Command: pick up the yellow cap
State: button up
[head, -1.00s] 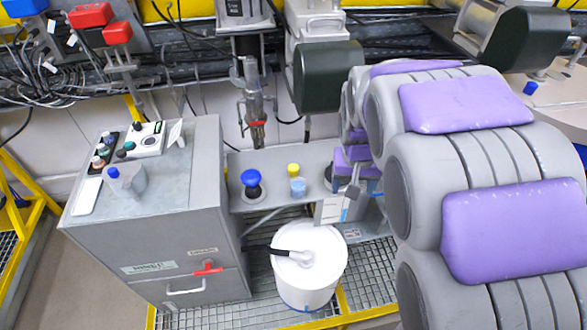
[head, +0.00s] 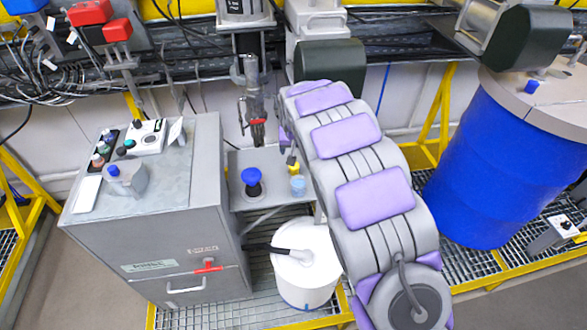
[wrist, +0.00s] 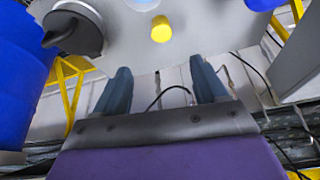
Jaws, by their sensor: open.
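The yellow cap (head: 292,168) is on the grey shelf in the head view, just behind a small translucent cup with blue contents (head: 298,186). My arm's edge is right beside the cap there. In the wrist view the cap (wrist: 161,29) shows at top centre, beyond my fingertips and roughly in line with the gap between them. My gripper (wrist: 159,72) is open, with nothing between its two dark fingers. In the head view my arm hides most of the gripper.
A blue-topped knob (head: 251,177) stands left of the cap on the shelf (head: 236,160). A white bucket (head: 302,290) is below, a grey cabinet (head: 130,240) at left, and a big blue drum (head: 500,160) at right. A dark round part (wrist: 75,30) flanks the cap in the wrist view.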

jog(key=b+x, duration=0.2)
jog(key=x, duration=0.8)
jog(key=shift+f, duration=0.35)
jog(key=shift+w+a+b+x, duration=0.1)
jog(key=shift+b+x, duration=0.4)
jog(key=shift+x, duration=0.95)
jog(key=shift+w+a+b+x, duration=0.15)
jog(key=shift+b+x, duration=0.35)
jog(key=shift+x, duration=0.95)
jog(key=shift+r, duration=0.15)
jog(key=shift+c, duration=0.4)
jog(key=c, duration=1)
jog(key=shift+o, duration=0.2)
jog(key=shift+r, duration=0.1)
jog(key=r, duration=0.2)
jog(key=r+p, duration=0.1)
jog(key=r, duration=0.1)
jog(key=s+r+p, duration=0.1)
jog(key=r, duration=0.2)
jog(key=s+d+p, duration=0.1)
jog(key=s+p, duration=0.2)
jog(key=s, duration=1.4)
jog(key=shift+d, duration=0.3)
